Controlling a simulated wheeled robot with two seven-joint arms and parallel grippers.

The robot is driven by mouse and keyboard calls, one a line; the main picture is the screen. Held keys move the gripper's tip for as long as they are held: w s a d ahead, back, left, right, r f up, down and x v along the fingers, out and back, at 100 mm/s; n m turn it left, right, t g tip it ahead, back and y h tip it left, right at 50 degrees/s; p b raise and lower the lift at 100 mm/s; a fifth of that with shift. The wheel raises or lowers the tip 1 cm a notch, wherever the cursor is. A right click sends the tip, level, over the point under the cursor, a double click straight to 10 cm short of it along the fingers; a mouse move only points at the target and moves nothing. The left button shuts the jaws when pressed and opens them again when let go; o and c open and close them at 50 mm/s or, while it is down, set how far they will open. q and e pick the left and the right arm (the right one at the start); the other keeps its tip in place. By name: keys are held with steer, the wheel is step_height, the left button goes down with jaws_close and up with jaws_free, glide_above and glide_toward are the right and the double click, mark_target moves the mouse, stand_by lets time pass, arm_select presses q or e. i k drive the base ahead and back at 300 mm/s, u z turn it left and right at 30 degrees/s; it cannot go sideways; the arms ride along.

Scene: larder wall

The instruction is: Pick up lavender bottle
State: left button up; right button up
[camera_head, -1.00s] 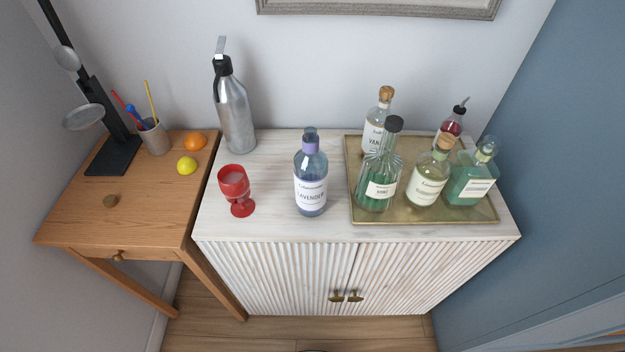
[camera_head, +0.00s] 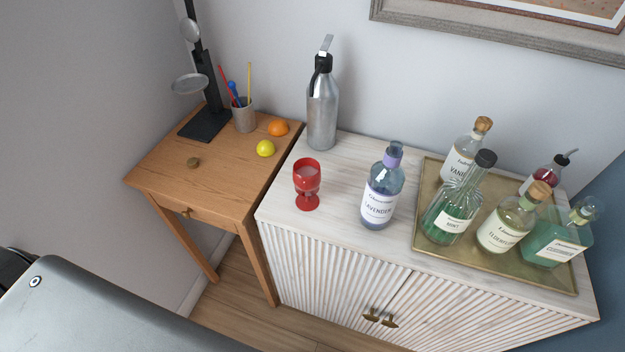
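The lavender bottle (camera_head: 382,190) stands upright on the white ribbed cabinet (camera_head: 340,238), left of the brass tray. It has a blue-violet glass body, a white label reading LAVENDER and a purple neck. Nothing touches it. A grey part of my own body fills the lower left corner. Neither of my grippers shows in the head view.
A red goblet (camera_head: 307,183) stands left of the bottle, and a steel siphon (camera_head: 322,105) stands behind. The brass tray (camera_head: 425,235) at right holds several bottles, with the mint bottle (camera_head: 452,210) nearest. A wooden side table (camera_head: 160,165) with fruit adjoins at left.

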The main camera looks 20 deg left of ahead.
mark_target(385, 178)
steer(key=u, duration=0.55)
steer(key=k, duration=0.85)
steer(key=u, duration=0.65)
